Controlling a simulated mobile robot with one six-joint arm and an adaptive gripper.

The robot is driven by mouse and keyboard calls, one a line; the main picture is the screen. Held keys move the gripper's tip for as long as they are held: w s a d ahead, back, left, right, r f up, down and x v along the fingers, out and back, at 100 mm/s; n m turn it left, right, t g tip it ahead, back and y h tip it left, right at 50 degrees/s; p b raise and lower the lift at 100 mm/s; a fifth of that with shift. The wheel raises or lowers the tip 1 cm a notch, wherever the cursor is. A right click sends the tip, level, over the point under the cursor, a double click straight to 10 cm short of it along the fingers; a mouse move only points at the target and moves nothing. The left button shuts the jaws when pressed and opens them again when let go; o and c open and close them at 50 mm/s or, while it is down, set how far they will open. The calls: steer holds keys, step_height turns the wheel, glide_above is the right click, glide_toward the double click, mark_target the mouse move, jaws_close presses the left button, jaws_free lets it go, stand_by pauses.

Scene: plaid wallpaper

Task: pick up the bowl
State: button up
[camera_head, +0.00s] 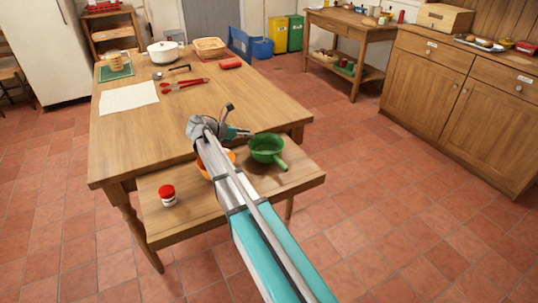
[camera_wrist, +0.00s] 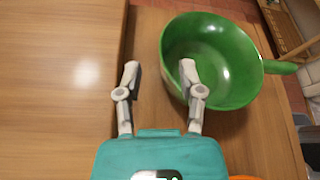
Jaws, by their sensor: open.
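An orange bowl (camera_head: 204,171) stands on the low bench, mostly hidden behind my arm in the head view. A sliver of orange (camera_wrist: 243,178) shows at the bottom edge of the wrist view. A green round vessel with a side handle (camera_head: 266,149) stands upright on the bench, right of my gripper; it looks empty in the wrist view (camera_wrist: 225,62). My gripper (camera_wrist: 159,74) is open, with nothing between its fingers. The right finger overlaps the green vessel's left rim in the wrist view; I cannot tell whether they touch.
The bench (camera_head: 220,210) stands against the big wooden table (camera_head: 190,120), whose near part is clear. A red-lidded jar (camera_head: 167,195) is at the bench's left. White paper (camera_head: 128,97), red-handled tongs (camera_head: 184,85) and a white pot (camera_head: 165,52) lie farther back.

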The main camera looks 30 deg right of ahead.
mark_target(260, 135)
steer(key=b+x, duration=0.1)
steer(key=x, duration=0.3)
steer(key=shift+s+f+b, duration=0.1)
steer(key=shift+s+b, duration=0.1)
steer(key=shift+b, duration=0.2)
steer(key=shift+d+f, duration=0.15)
steer(key=shift+d, duration=0.35)
steer(key=shift+c, duration=0.3)
jaws_close()
